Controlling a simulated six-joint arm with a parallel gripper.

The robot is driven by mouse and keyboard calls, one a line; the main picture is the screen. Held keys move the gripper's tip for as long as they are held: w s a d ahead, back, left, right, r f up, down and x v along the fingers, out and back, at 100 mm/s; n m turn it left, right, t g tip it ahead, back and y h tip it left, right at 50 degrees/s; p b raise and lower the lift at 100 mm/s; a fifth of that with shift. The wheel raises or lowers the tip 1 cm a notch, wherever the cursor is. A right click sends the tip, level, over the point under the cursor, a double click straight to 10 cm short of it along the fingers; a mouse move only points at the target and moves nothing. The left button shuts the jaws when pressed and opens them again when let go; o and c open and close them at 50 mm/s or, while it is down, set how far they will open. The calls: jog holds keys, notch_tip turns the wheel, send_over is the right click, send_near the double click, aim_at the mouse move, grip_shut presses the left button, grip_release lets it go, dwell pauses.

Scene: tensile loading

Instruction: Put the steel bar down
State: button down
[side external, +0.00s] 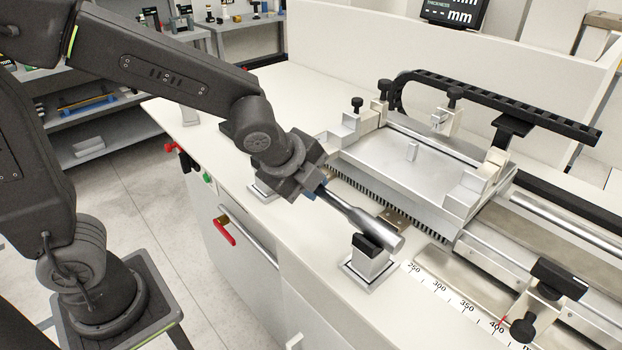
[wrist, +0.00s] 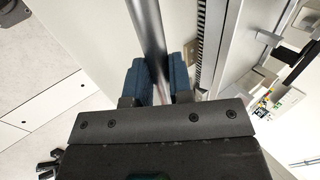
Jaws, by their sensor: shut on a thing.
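The steel bar (side external: 352,212) is a shiny round rod with a thicker end. It slants from my gripper (side external: 316,190) towards the lower right in the side view. My gripper is shut on it, and in the wrist view the bar (wrist: 148,30) runs between two blue finger pads. The thick end lies just above or on the black-topped front support block (side external: 371,262); I cannot tell if they touch. A second support (side external: 262,191) stands at the left, partly hidden by my gripper. The bar's other end is hidden behind my gripper.
Behind the bar is a metal test machine with a flat carriage (side external: 405,160), a toothed rack and a black cable chain (side external: 500,103). A ruler scale (side external: 455,300) lies at the front right. The white bench top (side external: 315,240) is clear left of the front support.

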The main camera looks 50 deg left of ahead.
jog(key=shift+w, duration=0.1)
jog(key=c, duration=1.5)
grip_release()
jog(key=shift+f, duration=0.15)
jog(key=o, duration=0.5)
